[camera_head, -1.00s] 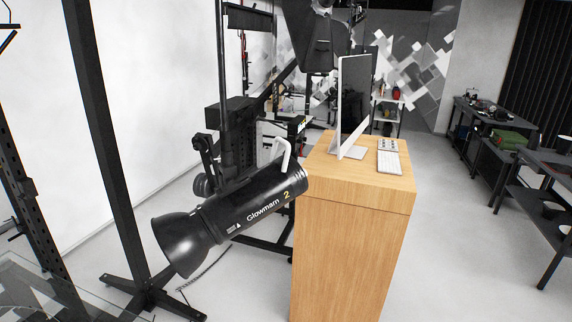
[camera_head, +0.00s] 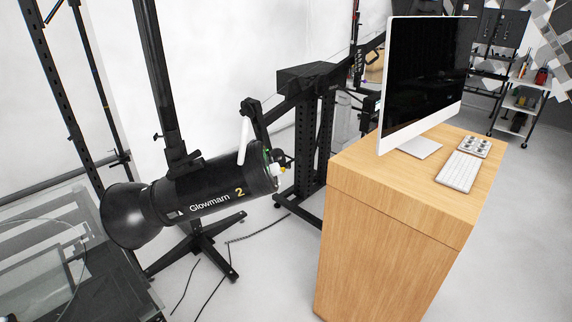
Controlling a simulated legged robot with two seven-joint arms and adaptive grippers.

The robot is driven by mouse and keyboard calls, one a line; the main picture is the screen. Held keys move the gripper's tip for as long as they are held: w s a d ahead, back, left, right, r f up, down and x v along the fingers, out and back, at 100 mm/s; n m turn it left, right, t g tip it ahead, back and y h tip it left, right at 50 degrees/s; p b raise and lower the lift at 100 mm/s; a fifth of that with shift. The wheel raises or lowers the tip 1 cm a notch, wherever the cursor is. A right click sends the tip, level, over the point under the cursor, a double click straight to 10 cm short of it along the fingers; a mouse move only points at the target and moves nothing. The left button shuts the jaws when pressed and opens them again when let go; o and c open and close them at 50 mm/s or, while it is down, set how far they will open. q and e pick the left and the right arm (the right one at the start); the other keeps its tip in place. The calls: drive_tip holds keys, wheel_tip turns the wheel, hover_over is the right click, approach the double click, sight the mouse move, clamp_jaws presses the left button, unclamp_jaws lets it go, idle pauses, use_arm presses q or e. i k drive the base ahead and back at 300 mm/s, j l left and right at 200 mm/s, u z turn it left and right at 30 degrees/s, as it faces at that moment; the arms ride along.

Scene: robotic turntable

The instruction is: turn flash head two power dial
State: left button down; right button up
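The flash head two (camera_head: 205,188) is a black cylinder marked "Glowmarn 2", on a black stand left of centre in the head view. Its reflector (camera_head: 128,216) points to the lower left. A white handle (camera_head: 244,140) rises near its rear end. The rear control panel (camera_head: 274,165) is seen edge-on at the right end, with small green, white and yellow parts. I cannot tell which of these is the power dial. Neither of my grippers is in view.
A wooden desk (camera_head: 395,237) stands to the right, with a monitor (camera_head: 425,82), a keyboard (camera_head: 460,171) and a small button pad (camera_head: 474,146). A black rig (camera_head: 310,130) stands behind. A glass-topped table (camera_head: 50,245) is at the left. Cables lie on the floor between stand and desk.

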sight(275, 169)
drive_tip(key=u, duration=2.1)
drive_tip(key=k+l+z, duration=0.2)
drive_tip(key=l, duration=0.45)
drive_tip(key=l+z, duration=0.2)
drive_tip(key=l, duration=0.5)
drive_tip(key=k+l+z, duration=0.2)
drive_tip(key=l, duration=0.5)
drive_tip(key=i, duration=0.1)
